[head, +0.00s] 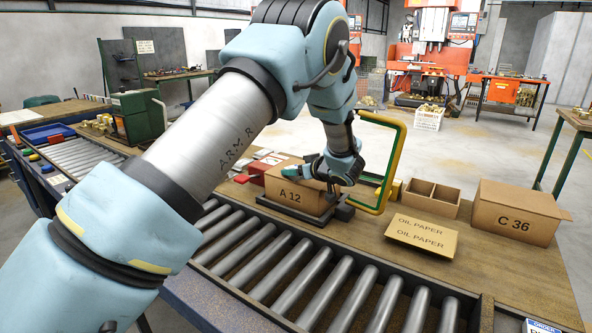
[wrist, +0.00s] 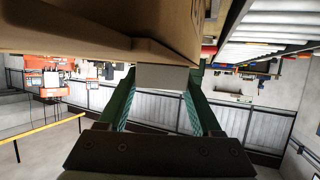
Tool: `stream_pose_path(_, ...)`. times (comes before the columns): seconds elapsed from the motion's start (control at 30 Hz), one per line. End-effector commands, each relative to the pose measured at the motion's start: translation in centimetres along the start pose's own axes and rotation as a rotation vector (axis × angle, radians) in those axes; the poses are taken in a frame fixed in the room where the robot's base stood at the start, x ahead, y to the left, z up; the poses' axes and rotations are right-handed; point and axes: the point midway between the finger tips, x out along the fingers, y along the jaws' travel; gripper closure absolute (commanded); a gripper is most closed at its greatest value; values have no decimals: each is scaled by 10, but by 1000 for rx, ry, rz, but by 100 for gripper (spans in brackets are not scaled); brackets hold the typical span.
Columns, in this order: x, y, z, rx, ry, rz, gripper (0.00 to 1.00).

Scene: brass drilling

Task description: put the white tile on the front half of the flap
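In the wrist view a plain white tile (wrist: 162,77) spans the gap between the two green fingertips. My gripper (wrist: 164,84) looks shut on it. A brown cardboard surface fills the top of that view, close to the tile; whether they touch I cannot tell. In the head view my gripper (head: 322,172) is low over the right end of the cardboard box marked A 12 (head: 290,200). My wrist covers part of that box's top. I cannot clearly make out the flap, and the tile is hidden in the head view.
The A 12 box sits in a dark frame beside a roller conveyor (head: 285,270). A green and yellow guard frame (head: 402,160) stands right behind my wrist. Further right are an OIL PAPER cardboard piece (head: 422,234), a divided box (head: 430,203) and box C 36 (head: 516,220).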

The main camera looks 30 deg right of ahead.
Motion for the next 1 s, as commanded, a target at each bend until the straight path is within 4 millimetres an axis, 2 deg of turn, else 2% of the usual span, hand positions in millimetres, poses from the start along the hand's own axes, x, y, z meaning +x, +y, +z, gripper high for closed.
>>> stream_pose_path(0.03,0,0,0,0,0,0,27)
stream_pose_path(0.2,0,0,0,0,0,0,11)
stream_pose_path(0.53,-5,1,-3,0,0,2,11)
stream_pose_path(0.67,-24,1,-2,-1,-1,3,11)
stream_pose_path(1.0,-94,0,-2,-1,-1,3,11)
